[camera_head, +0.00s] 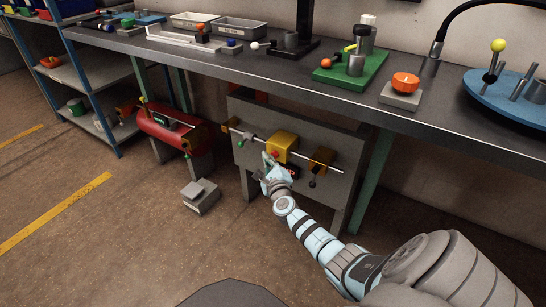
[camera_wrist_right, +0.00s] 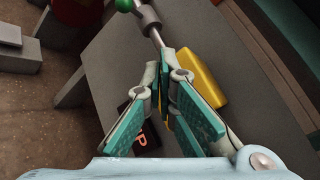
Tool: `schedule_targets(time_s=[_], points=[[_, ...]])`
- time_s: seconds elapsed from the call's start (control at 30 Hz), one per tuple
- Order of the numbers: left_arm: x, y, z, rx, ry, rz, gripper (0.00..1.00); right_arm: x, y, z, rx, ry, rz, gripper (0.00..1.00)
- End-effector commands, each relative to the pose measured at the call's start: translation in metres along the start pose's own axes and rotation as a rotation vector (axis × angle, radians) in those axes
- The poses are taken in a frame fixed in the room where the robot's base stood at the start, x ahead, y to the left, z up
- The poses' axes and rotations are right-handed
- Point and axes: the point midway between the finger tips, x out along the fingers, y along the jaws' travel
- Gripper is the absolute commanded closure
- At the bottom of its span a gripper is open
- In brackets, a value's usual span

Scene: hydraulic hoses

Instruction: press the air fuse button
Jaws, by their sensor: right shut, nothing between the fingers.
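A yellow box (camera_head: 281,141) sits on a thin metal pipe along the front of a grey panel (camera_head: 240,151). A small red button (camera_head: 275,154) shows on the box's front face. My right gripper (camera_head: 267,163) is shut and empty, with its tips just below and close beside this button. In the right wrist view, the shut fingers (camera_wrist_right: 169,62) point at the pipe and the yellow box (camera_wrist_right: 203,78). The button is hidden there, and I cannot tell whether the fingers touch the box. My left gripper is not in view.
A black display (camera_wrist_right: 138,138) with orange-red marks lies under the fingers. A red tank (camera_head: 172,128) stands left. The workbench (camera_head: 440,118) overhangs the panel.

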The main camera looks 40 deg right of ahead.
Motion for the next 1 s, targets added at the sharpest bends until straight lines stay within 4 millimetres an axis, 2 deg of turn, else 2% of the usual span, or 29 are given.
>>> schedule_targets(time_s=[1.0], points=[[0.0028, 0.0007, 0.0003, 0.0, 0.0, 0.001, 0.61, 0.005, -0.0039, -0.0039, 0.0, 0.001, 0.0, 1.0]])
